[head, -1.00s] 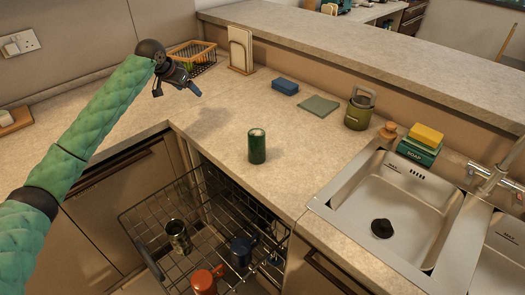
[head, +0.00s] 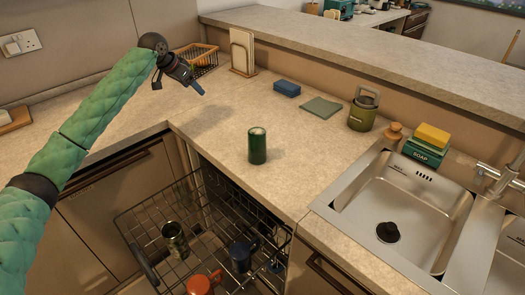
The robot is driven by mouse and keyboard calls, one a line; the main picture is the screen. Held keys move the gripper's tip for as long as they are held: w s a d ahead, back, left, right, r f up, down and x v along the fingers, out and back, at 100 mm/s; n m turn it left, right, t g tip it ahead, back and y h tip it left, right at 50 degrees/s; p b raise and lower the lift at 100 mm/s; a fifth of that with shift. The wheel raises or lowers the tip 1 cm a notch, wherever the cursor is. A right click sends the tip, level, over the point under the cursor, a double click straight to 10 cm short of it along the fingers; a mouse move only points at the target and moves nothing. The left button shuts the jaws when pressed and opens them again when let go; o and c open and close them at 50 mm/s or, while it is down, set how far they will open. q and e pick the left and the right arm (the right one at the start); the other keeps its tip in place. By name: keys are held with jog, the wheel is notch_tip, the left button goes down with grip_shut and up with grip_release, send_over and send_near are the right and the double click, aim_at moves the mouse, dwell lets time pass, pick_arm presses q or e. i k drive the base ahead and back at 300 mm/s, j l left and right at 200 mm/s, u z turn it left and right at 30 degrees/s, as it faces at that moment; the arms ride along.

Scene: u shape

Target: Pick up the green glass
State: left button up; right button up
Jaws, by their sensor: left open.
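The green glass (head: 257,147) stands upright on the countertop, near its front edge above the open dishwasher rack. It is dark green with a pale top. My left gripper (head: 198,88) is in the air above the counter, up and to the left of the glass. It is open and empty, well apart from the glass. My right gripper does not show.
An open dishwasher rack (head: 150,207) holds a blue mug (head: 241,254), a red mug (head: 201,284) and a metallic cup (head: 175,238). A sink (head: 405,200) lies right. A blue sponge (head: 287,89), green cloth (head: 321,107) and olive canister (head: 362,112) stand behind.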

aim_at(257, 150)
jog(key=k+l+z, duration=0.1)
jog(key=k+l, duration=0.7)
